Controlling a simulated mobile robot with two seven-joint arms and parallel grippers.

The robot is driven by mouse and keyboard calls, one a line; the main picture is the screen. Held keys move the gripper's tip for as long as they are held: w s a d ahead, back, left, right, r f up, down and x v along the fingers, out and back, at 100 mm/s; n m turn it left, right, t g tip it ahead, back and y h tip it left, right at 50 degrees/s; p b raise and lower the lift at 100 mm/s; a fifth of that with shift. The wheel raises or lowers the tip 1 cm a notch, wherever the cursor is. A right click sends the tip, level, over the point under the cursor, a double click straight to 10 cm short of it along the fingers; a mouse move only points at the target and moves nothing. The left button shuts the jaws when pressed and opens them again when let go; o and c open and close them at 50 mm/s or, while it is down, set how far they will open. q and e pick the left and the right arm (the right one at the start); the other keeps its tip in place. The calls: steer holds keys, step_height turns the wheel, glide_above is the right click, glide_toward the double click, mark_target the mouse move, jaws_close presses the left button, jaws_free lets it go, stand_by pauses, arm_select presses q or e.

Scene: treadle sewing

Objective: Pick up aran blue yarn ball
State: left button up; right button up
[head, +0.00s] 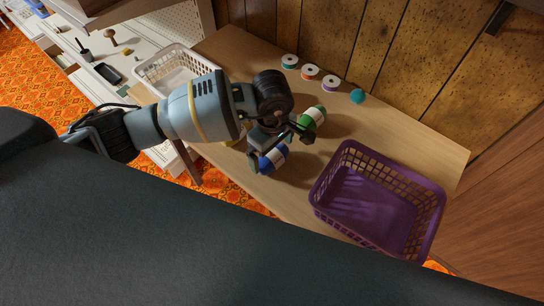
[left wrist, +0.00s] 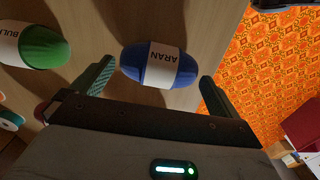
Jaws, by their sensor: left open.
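The aran blue yarn ball (head: 274,160) is deep blue with a white band. It lies on the wooden table, partly hidden by my left gripper (head: 279,148) in the head view. In the left wrist view, the ball (left wrist: 134,63) shows its band reading "ARAN". It lies in the gap between the two fingers of my left gripper (left wrist: 157,74), which is open with a finger on either side. I cannot tell whether a finger touches it. My right gripper is not in view.
A green yarn ball (head: 313,117) lies close beside the gripper, and in the left wrist view (left wrist: 44,47). A purple basket (head: 431,198) stands to the right, a white basket (head: 150,72) to the left.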

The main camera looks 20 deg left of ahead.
arm_select(q)
step_height(320, 180, down, 2)
steer(key=c, duration=0.7)
steer(key=shift+o, duration=0.2)
steer(key=shift+r, duration=0.45)
steer(key=r, duration=0.2)
steer(key=shift+s+r, duration=0.3)
steer(key=shift+r, duration=0.05)
steer(key=s+d+r, duration=0.1)
steer(key=s+d, duration=0.2)
steer(key=s, duration=1.2)
steer(key=shift+r+b, duration=0.25)
steer(key=shift+b, duration=0.1)
